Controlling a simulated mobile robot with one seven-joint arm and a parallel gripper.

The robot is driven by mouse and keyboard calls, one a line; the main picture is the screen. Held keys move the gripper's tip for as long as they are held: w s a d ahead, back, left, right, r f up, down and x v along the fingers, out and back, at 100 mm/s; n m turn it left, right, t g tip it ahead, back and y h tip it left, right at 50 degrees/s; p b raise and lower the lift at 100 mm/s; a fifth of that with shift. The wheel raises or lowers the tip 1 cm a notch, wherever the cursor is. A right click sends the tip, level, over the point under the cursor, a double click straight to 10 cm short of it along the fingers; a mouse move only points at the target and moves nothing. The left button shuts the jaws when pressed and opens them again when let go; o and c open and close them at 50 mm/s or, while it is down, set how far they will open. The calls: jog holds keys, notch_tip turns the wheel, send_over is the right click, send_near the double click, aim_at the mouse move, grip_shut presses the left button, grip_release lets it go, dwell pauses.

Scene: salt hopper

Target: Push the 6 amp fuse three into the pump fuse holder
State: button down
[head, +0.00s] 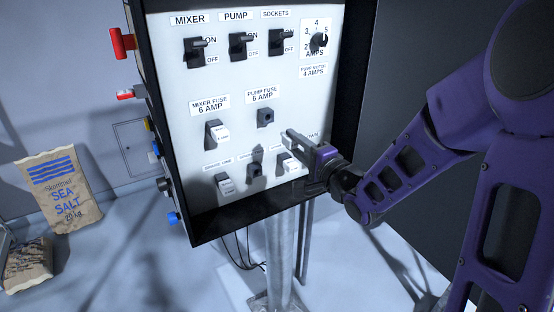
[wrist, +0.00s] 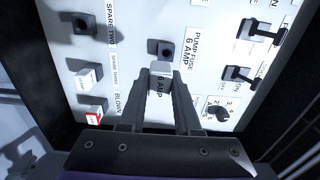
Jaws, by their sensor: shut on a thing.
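My gripper (head: 286,135) is in front of the panel, below and to the right of the pump fuse holder (head: 265,117) in the head view. The dark pump fuse holder (wrist: 164,50), with an empty round socket, lies just beyond the fuse's far end. The fuse looks apart from the holder, but the exact gap is hard to tell. The fuse is hard to make out in the head view.
The mixer fuse holder (head: 217,132) holds a white fuse. The bottom row has a white fuse (head: 225,185), an empty dark holder (head: 254,171) and another white fuse (head: 288,163) near my fingers. Switches (head: 240,46) and a dial (head: 318,41) stick out above. The panel has a black raised frame.

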jog(key=shift+d+r, duration=0.15)
jog(key=shift+r, duration=0.45)
jog(key=shift+r, duration=0.1)
jog(key=shift+x, duration=2.85)
jog(key=shift+p+x, duration=0.3)
jog(key=shift+x, duration=1.5)
jog(key=shift+c, duration=0.2)
grip_release()
dwell(0.4)
jog(key=shift+v, duration=3.05)
